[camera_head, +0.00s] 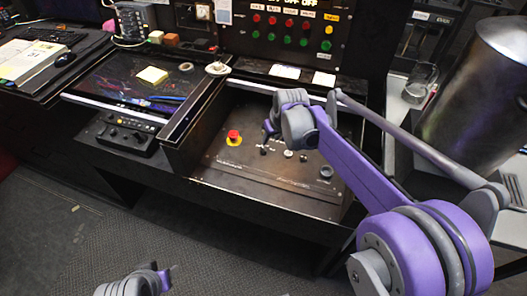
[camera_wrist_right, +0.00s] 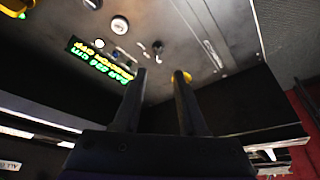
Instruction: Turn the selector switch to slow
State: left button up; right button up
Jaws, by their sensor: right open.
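The control panel (camera_head: 250,177) is a dark sloped plate with several small knobs and buttons. A small dark knob (camera_head: 264,151) sits just below my right gripper (camera_head: 269,128); a dark knob also shows beyond the fingertips in the right wrist view (camera_wrist_right: 157,47). I cannot tell which control is the selector switch, and no slow label is readable. My right gripper is open and empty over the back of the panel, its two fingers apart in the right wrist view (camera_wrist_right: 160,76). My left gripper (camera_head: 167,279) is partly in view at the bottom edge.
A red button on a yellow base (camera_head: 234,136) is left of my right gripper. A display with green text (camera_wrist_right: 100,60) and a silver round control (camera_wrist_right: 119,25) show in the right wrist view. A raised dark wall (camera_head: 193,127) borders the panel's left side.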

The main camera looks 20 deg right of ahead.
aim_at(264, 149)
jog(key=x, duration=0.4)
jog(key=b+x, duration=0.1)
jog(key=x, duration=0.3)
jog(key=w+x, duration=0.1)
jog(key=x, duration=0.3)
jog(key=shift+w+d+f+b, duration=0.1)
jog(key=shift+w+f+b, duration=0.1)
jog(key=shift+b, duration=0.15)
jog(key=shift+c, duration=0.2)
grip_shut()
